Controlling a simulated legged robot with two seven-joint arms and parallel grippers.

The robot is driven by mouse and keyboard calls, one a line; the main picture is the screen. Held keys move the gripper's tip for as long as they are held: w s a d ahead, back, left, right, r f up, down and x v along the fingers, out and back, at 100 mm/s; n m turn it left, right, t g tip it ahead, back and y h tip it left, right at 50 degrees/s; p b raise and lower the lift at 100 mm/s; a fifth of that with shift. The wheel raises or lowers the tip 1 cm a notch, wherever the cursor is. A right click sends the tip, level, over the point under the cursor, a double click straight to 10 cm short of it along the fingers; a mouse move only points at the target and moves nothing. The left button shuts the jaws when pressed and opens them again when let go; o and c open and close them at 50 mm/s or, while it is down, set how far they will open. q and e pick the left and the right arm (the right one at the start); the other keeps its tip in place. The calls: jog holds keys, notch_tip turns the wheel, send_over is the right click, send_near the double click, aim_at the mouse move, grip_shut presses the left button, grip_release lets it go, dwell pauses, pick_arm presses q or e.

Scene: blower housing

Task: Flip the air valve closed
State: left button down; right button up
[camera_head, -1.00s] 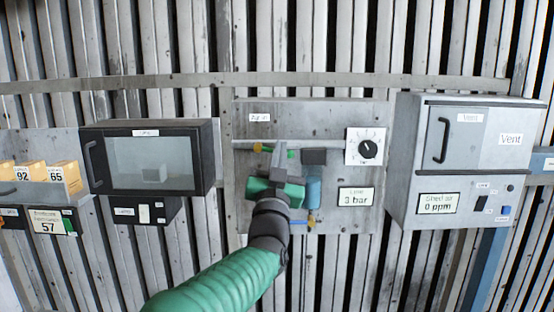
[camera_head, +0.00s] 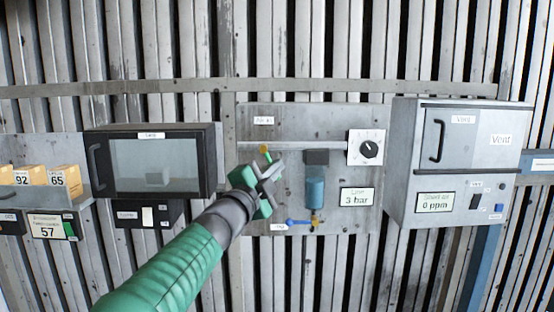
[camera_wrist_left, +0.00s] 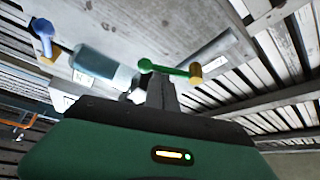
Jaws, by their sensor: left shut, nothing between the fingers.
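The air valve has a brass body (camera_head: 264,149) on the grey pipe under the air-in label in the head view. Its green lever (camera_wrist_left: 165,68) shows in the left wrist view, pointing away from the brass body (camera_wrist_left: 195,72) and crosswise to the pipe. In the head view only a short green part of the lever shows; my gripper partly hides it. My left gripper (camera_head: 276,166) is shut and empty, its tips just below and right of the valve. In the left wrist view its tips (camera_wrist_left: 160,88) appear close to the lever; contact is unclear. My right gripper is out of view.
A regulator with a blue cup (camera_head: 315,188) hangs right of the gripper, with a small blue-handled valve (camera_head: 297,222) below. A dial (camera_head: 368,148) and a 3 bar display (camera_head: 357,201) are farther right. A vent cabinet (camera_head: 460,160) and a windowed box (camera_head: 153,165) flank the panel.

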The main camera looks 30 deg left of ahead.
pick_arm(q)
jog(key=shift+s+a+f+m, duration=0.35)
jog(key=shift+a+f+m, duration=0.05)
jog(key=shift+a, duration=0.15)
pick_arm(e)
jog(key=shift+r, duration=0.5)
pick_arm(q)
jog(key=shift+s+a, duration=0.15)
jog(key=shift+a, duration=0.1)
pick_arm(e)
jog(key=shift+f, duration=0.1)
pick_arm(q)
jog(key=shift+d, duration=0.1)
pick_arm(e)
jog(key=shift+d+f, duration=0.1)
